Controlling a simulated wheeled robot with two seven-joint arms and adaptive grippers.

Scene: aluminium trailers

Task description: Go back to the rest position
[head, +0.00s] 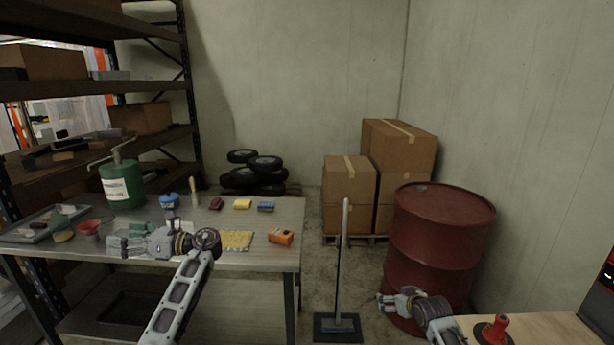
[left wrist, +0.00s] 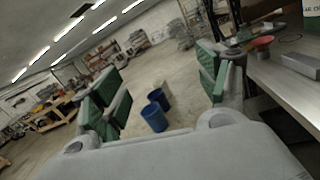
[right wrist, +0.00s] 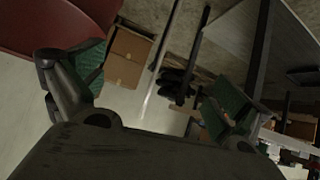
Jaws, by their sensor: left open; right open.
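My left gripper (head: 130,243) is over the front of the workbench (head: 260,215), pointing left. It is open and empty, and in the left wrist view its green-padded fingers (left wrist: 160,88) are spread apart. My right gripper (head: 388,302) is in front of the red barrel (head: 440,235), to the right of the bench and the broom-like tool (head: 342,265). It is open, and in the right wrist view nothing sits between its fingers (right wrist: 150,90).
The bench holds a green canister (head: 121,185), a blue container (head: 170,201), a red funnel (head: 89,228), an orange box (head: 281,237) and several sponge-like blocks. Cardboard boxes (head: 349,180) stand behind. A red-handled item (head: 494,330) sits on a wooden surface (head: 550,328) at lower right.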

